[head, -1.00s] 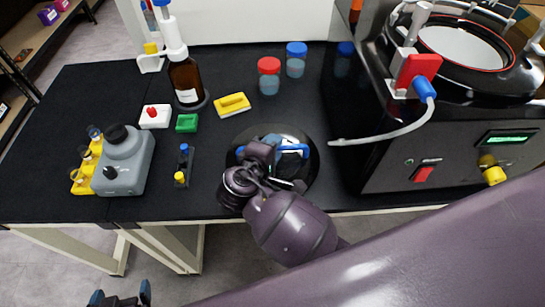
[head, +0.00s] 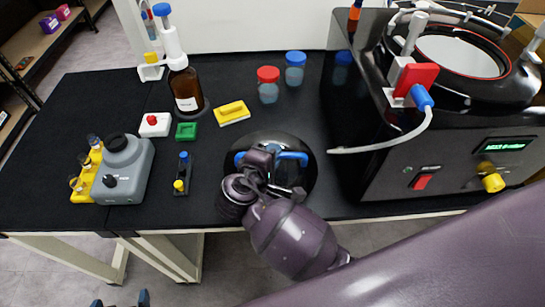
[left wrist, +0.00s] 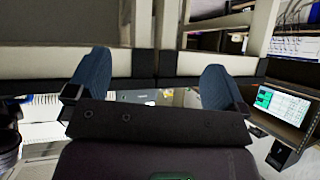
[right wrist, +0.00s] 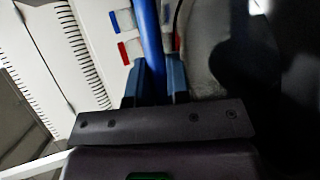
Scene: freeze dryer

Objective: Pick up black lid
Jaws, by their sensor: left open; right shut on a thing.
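The black lid (head: 309,176), a round dark disc with a blue handle (head: 292,155), is at the front middle of the black bench in the head view. My right gripper (head: 272,166) is over its middle and hides part of it. The right wrist view shows the blue bar of the handle (right wrist: 152,45) between the fingers, which are shut on it. I cannot tell whether the lid touches the bench. My left gripper (head: 120,300) is at the bottom left edge of the head view, in front of the bench. Its fingers (left wrist: 145,90) are wide apart and empty.
The freeze dryer (head: 440,150) stands to the right, its white hose (head: 380,146) reaching toward the lid. Behind the lid are a red-capped jar (head: 268,86), a blue-capped jar (head: 295,70) and a yellow block (head: 232,112). A grey device (head: 124,170) stands at left.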

